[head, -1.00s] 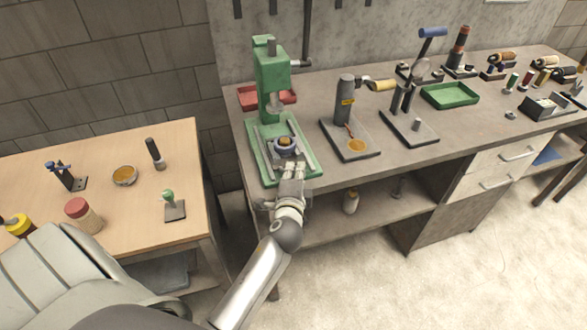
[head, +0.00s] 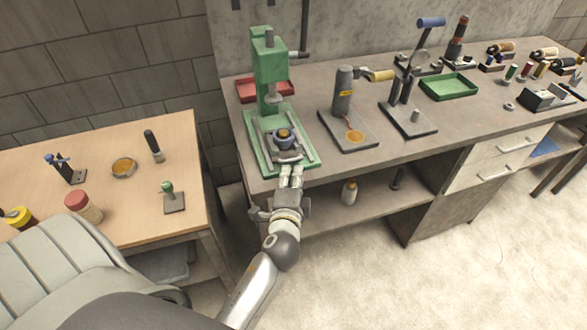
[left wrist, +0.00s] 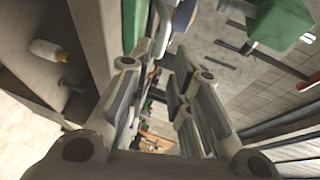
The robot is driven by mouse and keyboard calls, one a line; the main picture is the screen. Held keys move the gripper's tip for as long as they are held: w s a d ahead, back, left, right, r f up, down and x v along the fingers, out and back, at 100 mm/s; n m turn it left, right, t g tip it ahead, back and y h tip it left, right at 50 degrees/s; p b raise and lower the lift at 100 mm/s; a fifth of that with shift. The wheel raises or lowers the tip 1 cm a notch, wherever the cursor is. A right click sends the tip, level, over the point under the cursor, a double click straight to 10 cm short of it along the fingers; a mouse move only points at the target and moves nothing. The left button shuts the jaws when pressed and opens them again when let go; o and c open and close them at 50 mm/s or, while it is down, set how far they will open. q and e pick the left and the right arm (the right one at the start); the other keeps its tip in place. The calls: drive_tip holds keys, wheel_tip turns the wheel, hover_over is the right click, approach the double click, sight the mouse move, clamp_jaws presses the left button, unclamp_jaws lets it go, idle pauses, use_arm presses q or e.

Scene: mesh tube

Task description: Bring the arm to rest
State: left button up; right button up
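My left gripper (head: 291,176) is at the front edge of the grey workbench, just in front of the green press (head: 268,75). In the left wrist view its two fingers (left wrist: 158,85) stand apart with nothing held between them. A dark round holder with a yellowish centre (head: 284,137) sits on the press base, a little beyond the fingertips and apart from them. My right gripper is in neither view.
The workbench carries a grey stand with an orange disc (head: 343,95), a blue-handled tool stand (head: 405,95) and a green tray (head: 449,87). A wooden table (head: 120,185) with small tools stands at left. The floor (head: 430,280) at lower right is clear.

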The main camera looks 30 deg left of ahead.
use_arm(q)
drive_tip(key=shift+s+d+r, duration=0.15)
drive_tip(key=shift+s+d, duration=0.15)
drive_tip(key=shift+s, duration=0.25)
drive_tip(key=s+d+f+n+g+h, duration=0.1)
drive_tip(key=s+d+f+g+h, duration=0.2)
drive_tip(key=f, duration=0.8)
drive_tip(key=s+d+f+n+g+h, duration=0.1)
drive_tip(key=s+d+f, duration=0.3)
drive_tip(key=f, duration=0.7)
drive_tip(key=s+d+f+n+g+h, duration=0.15)
drive_tip(key=s+f, duration=0.35)
drive_tip(key=f, duration=0.6)
drive_tip(key=s+a+f+n+g, duration=0.1)
drive_tip(key=s+f+n+g, duration=0.1)
drive_tip(key=s+f, duration=0.3)
drive_tip(key=s+a+f+n+g+h, duration=0.1)
drive_tip(key=s+f, duration=0.5)
drive_tip(key=s, duration=0.8)
drive_tip(key=s+a+f+n+g, duration=0.2)
drive_tip(key=s+f, duration=0.4)
drive_tip(key=s, duration=0.4)
drive_tip(key=shift+f+n+g, duration=0.2)
drive_tip(key=shift+n+g, duration=0.25)
drive_tip(key=shift+g, duration=0.8)
